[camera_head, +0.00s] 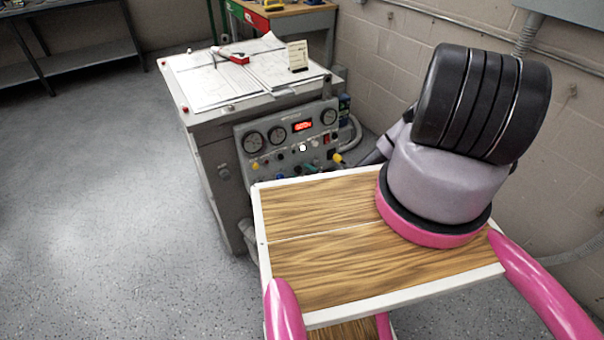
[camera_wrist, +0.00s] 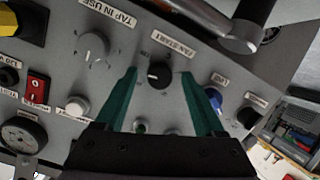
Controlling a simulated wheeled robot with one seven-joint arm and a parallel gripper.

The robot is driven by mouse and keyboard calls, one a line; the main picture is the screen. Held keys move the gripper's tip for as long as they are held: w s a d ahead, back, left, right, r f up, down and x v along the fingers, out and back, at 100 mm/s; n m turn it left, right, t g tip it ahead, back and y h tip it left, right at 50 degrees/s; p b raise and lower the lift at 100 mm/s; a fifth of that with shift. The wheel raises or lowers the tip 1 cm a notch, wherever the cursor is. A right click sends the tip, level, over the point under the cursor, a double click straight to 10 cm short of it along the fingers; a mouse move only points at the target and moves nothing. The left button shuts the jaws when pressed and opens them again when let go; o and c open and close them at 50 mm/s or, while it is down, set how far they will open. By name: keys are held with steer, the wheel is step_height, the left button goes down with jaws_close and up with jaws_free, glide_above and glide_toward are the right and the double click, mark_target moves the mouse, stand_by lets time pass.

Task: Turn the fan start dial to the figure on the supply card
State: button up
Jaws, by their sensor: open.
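The fan start dial (camera_wrist: 159,75) is a small black knob on the grey panel, under a label (camera_wrist: 173,44) reading FAN START. Small marks ring it, but I cannot read its setting surely. My gripper (camera_wrist: 159,73) is open, its two green fingers on either side of the dial with gaps; I cannot tell how deep they reach. In the head view my gripper is hidden behind my arm. The supply card (camera_head: 298,56) stands upright on top of the grey cabinet; its figure is too small to read.
Close to the dial are the tap-in-use knob (camera_wrist: 93,45), a red switch (camera_wrist: 37,88), a white knob (camera_wrist: 77,106) and a blue knob (camera_wrist: 213,98). A metal handle (camera_wrist: 240,35) juts out above right. The panel (camera_head: 247,130) has gauges and a red display.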

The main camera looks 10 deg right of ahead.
steer(key=v, duration=1)
steer(key=shift+s, duration=0.35)
steer(key=shift+d+r, duration=0.15)
steer(key=shift+r, duration=0.05)
